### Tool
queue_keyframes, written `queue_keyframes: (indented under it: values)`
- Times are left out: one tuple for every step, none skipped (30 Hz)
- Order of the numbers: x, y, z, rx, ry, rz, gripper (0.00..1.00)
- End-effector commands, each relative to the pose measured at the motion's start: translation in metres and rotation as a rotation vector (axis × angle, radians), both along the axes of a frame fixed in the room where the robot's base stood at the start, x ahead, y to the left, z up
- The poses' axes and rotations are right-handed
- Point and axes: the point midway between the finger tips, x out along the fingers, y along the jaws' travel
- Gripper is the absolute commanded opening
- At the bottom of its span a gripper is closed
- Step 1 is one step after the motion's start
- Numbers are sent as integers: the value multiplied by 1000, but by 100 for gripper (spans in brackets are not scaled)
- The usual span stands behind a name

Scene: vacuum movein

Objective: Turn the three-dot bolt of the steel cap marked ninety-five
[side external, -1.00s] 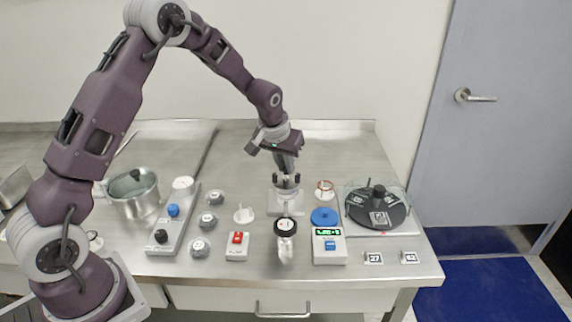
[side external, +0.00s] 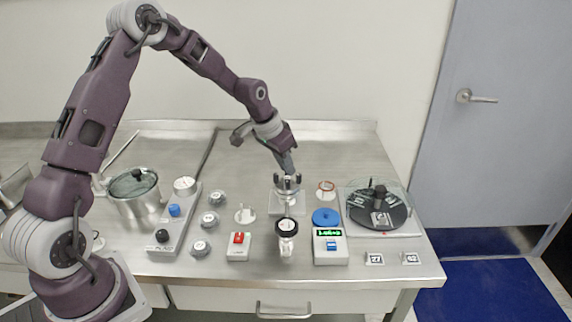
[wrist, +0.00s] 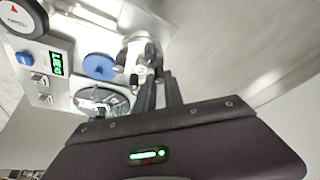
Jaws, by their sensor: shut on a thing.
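The steel cap (side external: 287,187) stands on a pale, see-through base (side external: 287,207) near the middle of the bench, with several dark upright bolts around its rim. In the wrist view the cap (wrist: 139,62) shows as a round metal piece with dark bolts and a pale centre. My gripper (side external: 289,174) reaches down to the cap from above, tilted. In the wrist view its two dark fingers (wrist: 160,80) are close together at the cap's edge, shut on a bolt. The fingers hide most of that bolt. The bolts' dots and the cap's number are too small to read.
A red ring piece (side external: 326,190) and a black disc in a clear case (side external: 378,212) are to the right. Several small knobs (side external: 209,220) and a pot (side external: 136,195) are left.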

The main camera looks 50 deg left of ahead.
Motion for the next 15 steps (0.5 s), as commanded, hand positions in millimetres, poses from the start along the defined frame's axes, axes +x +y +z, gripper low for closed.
queue_keyframes:
  values:
    - [0,0,0,0,0,0,0]
    - [0,0,0,0,0,0,0]
    - [0,0,0,0,0,0,0]
    - [0,0,0,0,0,0,0]
    - [0,0,0,0,0,0,0]
    - [0,0,0,1,0,1,0]
    - [0,0,0,0,0,1,0]
    - [0,0,0,1,0,1,0]
    - [0,0,0,1,0,1,19]
    - [0,0,0,1,0,1,22]
    - [0,0,0,1,0,1,22]
    - [0,0,0,0,0,1,22]
    - [0,0,0,0,0,1,22]
    - [0,0,0,0,0,1,22]
    - [0,0,0,0,0,1,22]
